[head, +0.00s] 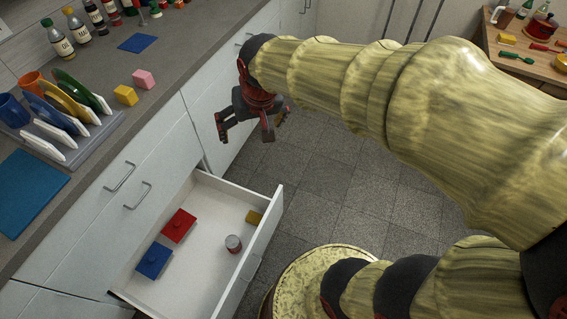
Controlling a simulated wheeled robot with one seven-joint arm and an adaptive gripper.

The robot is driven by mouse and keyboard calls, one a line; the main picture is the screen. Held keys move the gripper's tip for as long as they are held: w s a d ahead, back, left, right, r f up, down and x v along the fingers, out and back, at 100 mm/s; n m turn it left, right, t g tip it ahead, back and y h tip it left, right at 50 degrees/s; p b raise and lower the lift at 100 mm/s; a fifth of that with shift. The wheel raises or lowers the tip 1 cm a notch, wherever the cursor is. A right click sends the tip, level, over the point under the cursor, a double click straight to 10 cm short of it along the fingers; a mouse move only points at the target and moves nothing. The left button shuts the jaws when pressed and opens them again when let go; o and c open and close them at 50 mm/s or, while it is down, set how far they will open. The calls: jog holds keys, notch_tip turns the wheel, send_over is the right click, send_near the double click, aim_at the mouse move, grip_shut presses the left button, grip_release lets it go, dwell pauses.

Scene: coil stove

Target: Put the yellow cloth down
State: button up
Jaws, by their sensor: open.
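My gripper (247,126) hangs open in front of the cabinet fronts, above the floor and beyond the open drawer (205,289). Nothing clearly shows between its fingers. I cannot make out a yellow cloth for certain. A small yellow piece (254,217) lies in the drawer near its front right corner; whether it is cloth or a block I cannot tell. A yellow block (125,95) sits on the counter, to the left of my gripper in the picture.
On the counter (165,115) are a dish rack (98,131) with plates, a pink block (144,79), a blue square (137,43) and bottles. A wooden table (535,66) stands far right.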

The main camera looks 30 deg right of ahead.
jog(key=s+r+n+t, duration=0.1)
jog(key=s+r+n, duration=0.1)
jog(key=s, duration=1.3)
jog(key=shift+s+r, duration=0.25)
jog(key=shift+r, duration=0.3)
